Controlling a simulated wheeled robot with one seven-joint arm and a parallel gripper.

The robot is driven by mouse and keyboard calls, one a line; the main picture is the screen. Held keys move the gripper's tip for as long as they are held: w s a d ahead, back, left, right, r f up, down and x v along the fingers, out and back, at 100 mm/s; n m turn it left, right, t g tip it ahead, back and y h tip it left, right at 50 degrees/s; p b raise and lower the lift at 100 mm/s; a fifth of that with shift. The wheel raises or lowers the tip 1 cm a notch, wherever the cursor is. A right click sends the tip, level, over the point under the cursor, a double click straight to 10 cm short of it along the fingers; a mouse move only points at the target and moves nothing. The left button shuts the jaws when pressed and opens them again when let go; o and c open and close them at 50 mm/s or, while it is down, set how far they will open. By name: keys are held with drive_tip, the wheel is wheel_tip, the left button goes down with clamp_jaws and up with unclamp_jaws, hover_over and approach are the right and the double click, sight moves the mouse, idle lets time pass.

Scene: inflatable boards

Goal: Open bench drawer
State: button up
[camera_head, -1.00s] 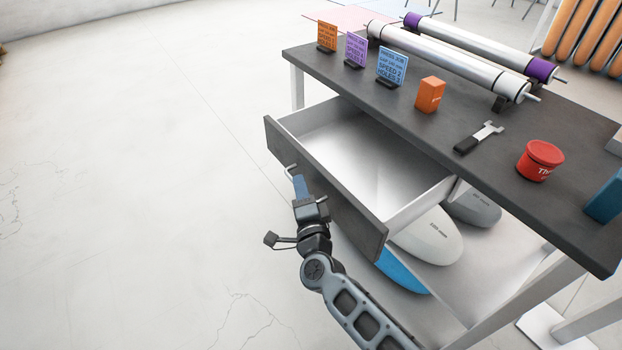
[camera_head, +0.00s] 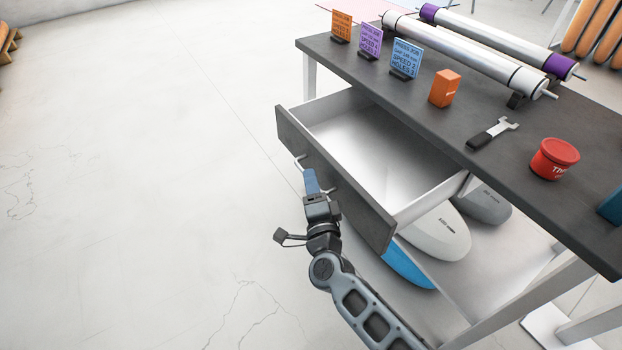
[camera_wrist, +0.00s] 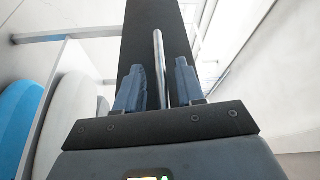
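The bench drawer (camera_head: 335,185) is pulled well out from under the dark bench top. Its grey inside is empty. A thin metal bar handle (camera_head: 299,161) is on its dark front, and the bar also shows in the wrist view (camera_wrist: 160,65). My gripper (camera_head: 310,178) is at the handle, low in front of the drawer. In the wrist view its two blue fingers (camera_wrist: 160,85) stand apart on either side of the bar, with small gaps visible. Whether the fingertips touch the bar is hard to tell.
The bench top (camera_head: 480,165) holds sign cards, an orange box (camera_head: 444,88), a wrench (camera_head: 493,133), a red tub (camera_head: 554,159) and metal rollers (camera_head: 470,50). Boards (camera_head: 440,235) lie on the shelf below. The floor at left is clear.

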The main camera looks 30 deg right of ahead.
drive_tip(key=v, duration=0.6)
drive_tip(key=shift+s, duration=0.1)
idle(0.3)
drive_tip(key=s+r+n+y+p, duration=0.15)
drive_tip(key=s+n, duration=0.35)
drive_tip(key=s, duration=0.6)
drive_tip(key=s+r+n+y, duration=0.3)
drive_tip(key=s+n, duration=0.2)
drive_tip(key=s, duration=0.6)
drive_tip(key=s+a+r+n+g+y, duration=0.2)
drive_tip(key=s+r+n, duration=0.8)
drive_tip(key=s, duration=0.5)
wheel_tip(320, 180, up, 3)
drive_tip(key=shift+f+g, duration=0.1)
drive_tip(key=shift+g, duration=0.3)
